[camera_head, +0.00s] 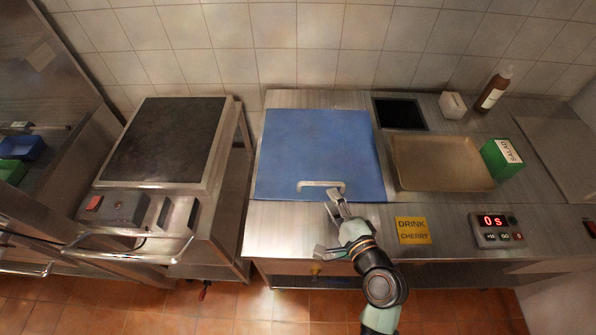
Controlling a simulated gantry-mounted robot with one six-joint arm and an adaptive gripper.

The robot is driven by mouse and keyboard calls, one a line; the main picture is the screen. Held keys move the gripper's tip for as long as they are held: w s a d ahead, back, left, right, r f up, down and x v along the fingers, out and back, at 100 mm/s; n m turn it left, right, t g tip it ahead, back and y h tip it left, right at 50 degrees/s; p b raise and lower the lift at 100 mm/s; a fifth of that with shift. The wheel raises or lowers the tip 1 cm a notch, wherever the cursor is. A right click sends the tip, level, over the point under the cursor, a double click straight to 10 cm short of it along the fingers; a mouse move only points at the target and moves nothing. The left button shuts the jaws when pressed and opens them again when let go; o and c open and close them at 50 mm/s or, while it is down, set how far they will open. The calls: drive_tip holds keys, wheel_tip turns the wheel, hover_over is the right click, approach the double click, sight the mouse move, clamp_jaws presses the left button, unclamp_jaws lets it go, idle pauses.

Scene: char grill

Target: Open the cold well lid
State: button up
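The cold well lid appears to be the flat blue panel (318,145) set in the steel counter, lying closed. A pale bar handle (320,184) runs along its front edge. My gripper (327,221) is at the counter's front edge, just below and right of the handle. Its two fingers are spread apart with nothing between them. The upper finger reaches close to the handle's right end; I cannot tell whether it touches. What lies under the lid is hidden.
Right of the lid are a dark square opening (400,113), a brown tray (440,163), a green SALAD box (501,158), a brown bottle (493,90) and a timer (496,230). A yellow sign (413,231) lies at the front. A grill (165,140) stands left, across a gap.

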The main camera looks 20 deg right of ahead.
sight(323, 185)
drive_tip(key=shift+a, duration=0.1)
drive_tip(key=w, duration=0.4)
drive_tip(key=w+f, duration=0.1)
drive_tip(key=w, duration=0.1)
drive_tip(key=shift+w+a+f, duration=0.1)
drive_tip(key=shift+w+a, duration=0.25)
drive_tip(key=shift+w, duration=0.05)
drive_tip(key=shift+c, duration=0.2)
clamp_jaws()
